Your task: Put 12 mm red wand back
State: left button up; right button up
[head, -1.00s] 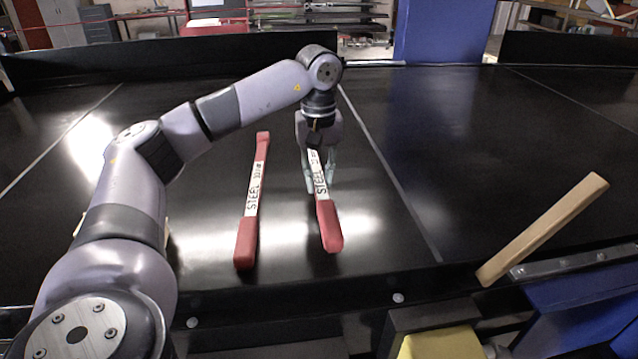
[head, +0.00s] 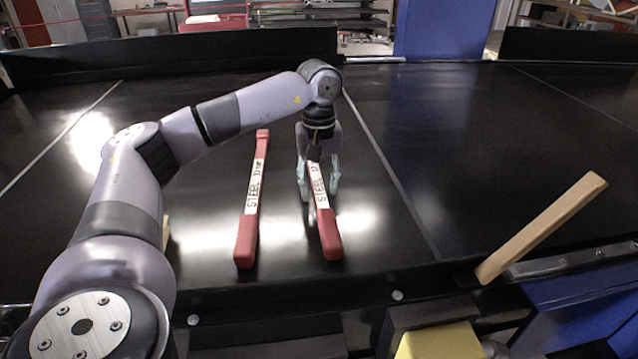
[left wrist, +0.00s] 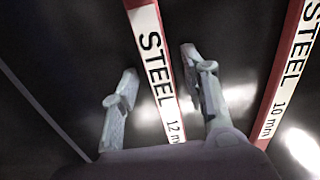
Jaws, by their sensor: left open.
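The 12 mm red wand (head: 329,234) lies flat on the black belt, with red ends and a white "STEEL" label. Its "12" lettering shows in the left wrist view (left wrist: 157,70). My left gripper (head: 319,194) is open over it, pointing down, with one finger on each side of the wand and gaps showing between fingers and wand. The far end of the wand is hidden behind my gripper in the head view. A similar red wand (head: 246,240) lies to the left, and its label reads "STEEL 10 mm" in the left wrist view (left wrist: 287,75). My right gripper is not in view.
A tan wooden bar (head: 543,228) stands tilted at the belt's right front edge. A yellow block (head: 440,343) and a blue panel (head: 585,310) sit below that edge. A blue post (head: 445,30) rises behind the belt. The belt right of the wands is clear.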

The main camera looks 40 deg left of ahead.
pick_arm(q)
jog(key=shift+r, duration=0.65)
notch_tip(320, 180, up, 5)
jog(key=shift+r+b, duration=0.15)
jog(key=shift+b, duration=0.7)
notch_tip(320, 180, up, 6)
jog(key=shift+f+p, duration=0.15)
jog(key=shift+p, duration=0.9)
